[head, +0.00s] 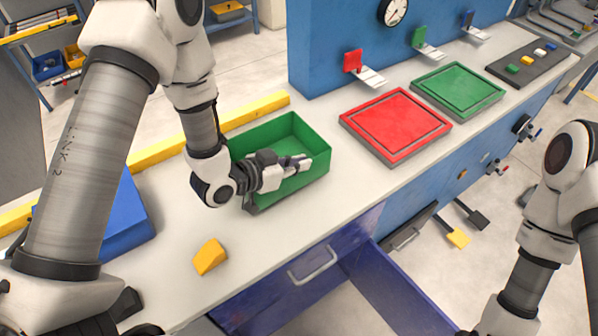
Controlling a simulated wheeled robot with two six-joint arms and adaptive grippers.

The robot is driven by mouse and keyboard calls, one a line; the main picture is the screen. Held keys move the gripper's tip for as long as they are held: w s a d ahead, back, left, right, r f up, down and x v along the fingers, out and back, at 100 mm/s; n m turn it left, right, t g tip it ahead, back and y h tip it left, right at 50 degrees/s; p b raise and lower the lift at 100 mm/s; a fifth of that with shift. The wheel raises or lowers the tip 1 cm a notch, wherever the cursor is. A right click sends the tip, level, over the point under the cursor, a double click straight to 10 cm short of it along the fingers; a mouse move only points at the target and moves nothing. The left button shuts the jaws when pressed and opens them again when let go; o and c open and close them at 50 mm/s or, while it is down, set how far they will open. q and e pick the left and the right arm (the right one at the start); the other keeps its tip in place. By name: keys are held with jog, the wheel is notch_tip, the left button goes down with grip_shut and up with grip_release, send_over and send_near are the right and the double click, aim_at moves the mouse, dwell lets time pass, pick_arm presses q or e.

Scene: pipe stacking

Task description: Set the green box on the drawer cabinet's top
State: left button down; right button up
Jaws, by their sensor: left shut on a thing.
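The green box (265,134) is an open-topped bin, upright over the white top (345,192) of the blue drawer cabinet (262,302), left of the middle of the head view. I cannot tell whether its base touches the top or is slightly above it. My left gripper (297,164) is shut on the green box at its near side, with the fingers reaching across the rim. The gripper hides part of the near wall and the inside. My right arm shows at the right edge, but its gripper is out of the picture.
A yellow wedge (209,257) lies in front of the box, and a blue box (122,222) stands to the left. A yellow bar (160,152) runs behind. Red (396,122) and green (458,88) pads lie to the right. A blue drawer or door (392,292) stands open below.

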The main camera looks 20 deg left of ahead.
aim_at(301, 174)
pick_arm(q)
notch_tip(301, 174, down, 3)
jog(key=shift+f+p, duration=0.1)
jog(key=shift+p, duration=0.2)
jog(key=shift+s+f, duration=0.15)
jog(key=shift+f, duration=0.15)
jog(key=c, duration=1.3)
grip_release()
jog(key=shift+r, duration=0.1)
